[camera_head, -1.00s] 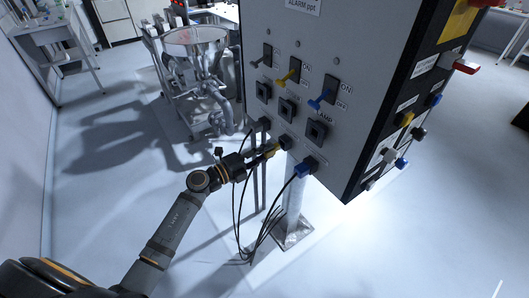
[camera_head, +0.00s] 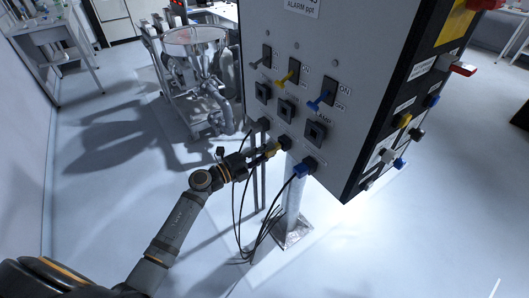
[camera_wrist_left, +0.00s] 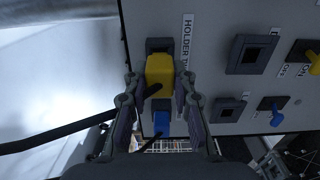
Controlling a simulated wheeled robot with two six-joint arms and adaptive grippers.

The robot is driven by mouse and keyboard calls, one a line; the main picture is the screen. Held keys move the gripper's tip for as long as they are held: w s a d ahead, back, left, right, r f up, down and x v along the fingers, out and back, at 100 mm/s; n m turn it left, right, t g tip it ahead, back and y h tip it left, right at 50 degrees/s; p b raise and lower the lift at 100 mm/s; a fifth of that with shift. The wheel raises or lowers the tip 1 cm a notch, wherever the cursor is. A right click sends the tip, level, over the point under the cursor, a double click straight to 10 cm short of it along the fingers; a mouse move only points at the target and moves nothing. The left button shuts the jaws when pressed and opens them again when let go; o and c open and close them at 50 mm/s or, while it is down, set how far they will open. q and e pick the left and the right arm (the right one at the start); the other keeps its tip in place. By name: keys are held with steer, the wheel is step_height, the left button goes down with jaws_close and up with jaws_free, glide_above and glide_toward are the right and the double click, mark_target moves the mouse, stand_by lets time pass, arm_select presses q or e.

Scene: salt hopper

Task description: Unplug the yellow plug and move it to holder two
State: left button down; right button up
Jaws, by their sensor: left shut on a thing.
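The yellow plug (camera_head: 272,151) is at the middle holder (camera_head: 286,143) in the lower row on the grey panel. My left gripper (camera_head: 262,157) reaches it from the left and is shut on it. In the left wrist view the yellow plug (camera_wrist_left: 160,69) sits between the two fingers (camera_wrist_left: 160,84), in front of a dark holder (camera_wrist_left: 159,45) whose label reads "HOLDER T", the rest hidden. Its black cable runs off to the left. I cannot tell how deep the plug sits. My right gripper is not in view.
The blue plug (camera_head: 305,169) is in the right holder, and a dark plug (camera_head: 261,125) is in the left one. Empty sockets (camera_head: 287,110) and coloured switches (camera_head: 289,76) are above. Black cables (camera_head: 239,215) hang below. A hopper machine (camera_head: 196,75) stands behind left.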

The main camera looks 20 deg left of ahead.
arm_select(q)
steer(key=shift+p+x, duration=0.35)
steer(key=shift+x, duration=1)
steer(key=c, duration=0.6)
jaws_free()
steer(key=shift+o, duration=0.2)
steer(key=v, duration=0.6)
steer(key=shift+p, duration=0.3)
stand_by(0.4)
